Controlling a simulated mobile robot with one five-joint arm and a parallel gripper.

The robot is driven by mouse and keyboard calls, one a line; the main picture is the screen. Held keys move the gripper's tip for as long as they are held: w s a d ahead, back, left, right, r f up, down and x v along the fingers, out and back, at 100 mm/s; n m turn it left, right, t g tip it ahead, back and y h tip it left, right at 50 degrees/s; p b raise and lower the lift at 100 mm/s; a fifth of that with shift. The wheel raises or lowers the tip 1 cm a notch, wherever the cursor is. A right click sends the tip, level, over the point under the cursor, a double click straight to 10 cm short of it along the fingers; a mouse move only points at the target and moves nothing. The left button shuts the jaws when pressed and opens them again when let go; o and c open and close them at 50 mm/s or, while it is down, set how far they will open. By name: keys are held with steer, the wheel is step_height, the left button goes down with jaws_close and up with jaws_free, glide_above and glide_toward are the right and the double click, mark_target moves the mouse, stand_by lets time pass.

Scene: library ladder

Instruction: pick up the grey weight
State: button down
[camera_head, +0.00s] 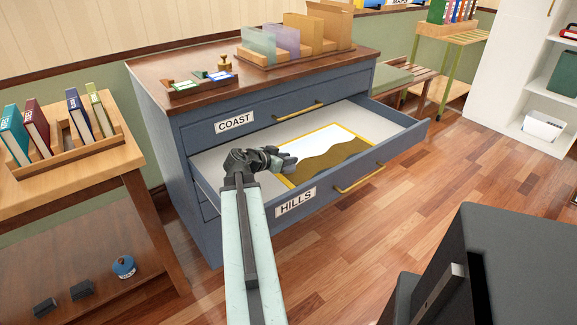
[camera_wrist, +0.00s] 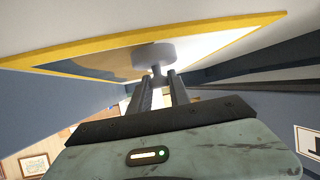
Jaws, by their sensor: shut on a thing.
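The grey weight (camera_wrist: 153,54) is a round disc with a thin knob, seen in the wrist view against the yellow-edged map. My gripper (camera_wrist: 158,76) is shut on its knob, one dark finger on each side. In the head view my gripper (camera_head: 279,160) is over the left part of the open drawer marked HILLS (camera_head: 380,150), with the weight (camera_head: 289,163) at its tip. The map (camera_head: 338,148) lies in this drawer. I cannot tell whether the weight touches the map.
The closed COAST drawer (camera_head: 265,118) is above the open one. The cabinet top (camera_head: 180,65) bears a small tray, a brass piece and upright folders. A side table (camera_head: 105,155) with books stands at left. Wooden floor (camera_head: 400,215) is clear in front.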

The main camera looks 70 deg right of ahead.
steer(key=shift+r, duration=0.15)
step_height(320, 180, up, 10)
steer(key=p, duration=1)
